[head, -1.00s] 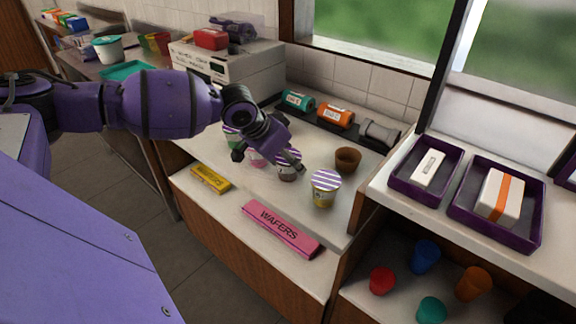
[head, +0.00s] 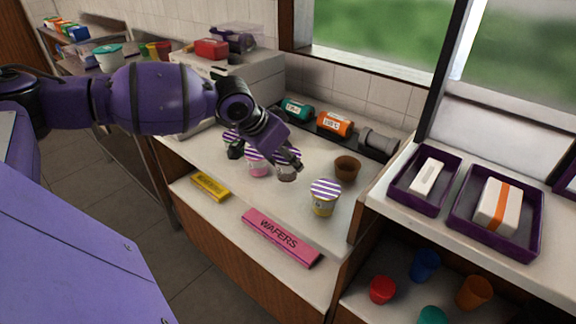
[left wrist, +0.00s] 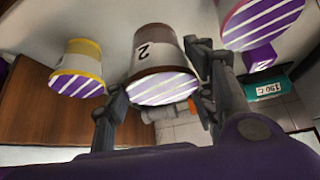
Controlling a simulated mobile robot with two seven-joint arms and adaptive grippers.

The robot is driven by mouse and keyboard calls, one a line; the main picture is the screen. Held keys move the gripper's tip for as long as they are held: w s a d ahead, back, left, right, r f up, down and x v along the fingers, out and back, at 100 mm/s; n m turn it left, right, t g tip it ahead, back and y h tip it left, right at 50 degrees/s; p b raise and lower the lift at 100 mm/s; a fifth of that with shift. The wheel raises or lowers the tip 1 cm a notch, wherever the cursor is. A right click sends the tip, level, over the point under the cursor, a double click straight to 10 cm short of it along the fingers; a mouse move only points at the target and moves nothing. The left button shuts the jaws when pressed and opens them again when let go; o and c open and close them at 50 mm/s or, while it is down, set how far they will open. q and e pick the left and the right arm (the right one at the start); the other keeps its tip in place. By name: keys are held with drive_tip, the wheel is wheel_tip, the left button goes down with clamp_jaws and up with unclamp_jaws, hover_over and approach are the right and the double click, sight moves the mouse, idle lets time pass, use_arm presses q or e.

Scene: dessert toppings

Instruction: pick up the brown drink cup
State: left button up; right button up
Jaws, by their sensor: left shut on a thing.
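The brown drink cup (head: 288,173) is a pale cup with a brown rim and a purple-and-white striped lid. It stands on the white counter in the head view, its upper part partly hidden by my gripper. My left gripper (head: 280,156) is over it, fingers shut on the cup. In the left wrist view the cup (left wrist: 152,52), marked "2", sits between the two fingers (left wrist: 160,98). My right gripper is not in view.
A pink-rimmed cup (head: 258,167) stands close to the left, and a yellow cup (head: 325,204) to the front right. A pink wafers box (head: 281,237) and yellow box (head: 210,185) lie on the lower front ledge.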

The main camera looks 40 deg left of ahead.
use_arm(q)
drive_tip(key=s+d+r+p, duration=0.2)
drive_tip(key=s+r+p, duration=0.2)
drive_tip(key=s+r, duration=0.5)
drive_tip(key=s, duration=0.4)
drive_tip(key=shift+d, duration=0.2)
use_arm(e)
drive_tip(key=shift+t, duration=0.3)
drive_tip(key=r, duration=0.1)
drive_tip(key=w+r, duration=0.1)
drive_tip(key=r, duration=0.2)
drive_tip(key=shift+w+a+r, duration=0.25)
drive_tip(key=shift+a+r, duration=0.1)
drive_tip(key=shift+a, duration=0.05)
use_arm(q)
drive_tip(key=shift+s, duration=0.15)
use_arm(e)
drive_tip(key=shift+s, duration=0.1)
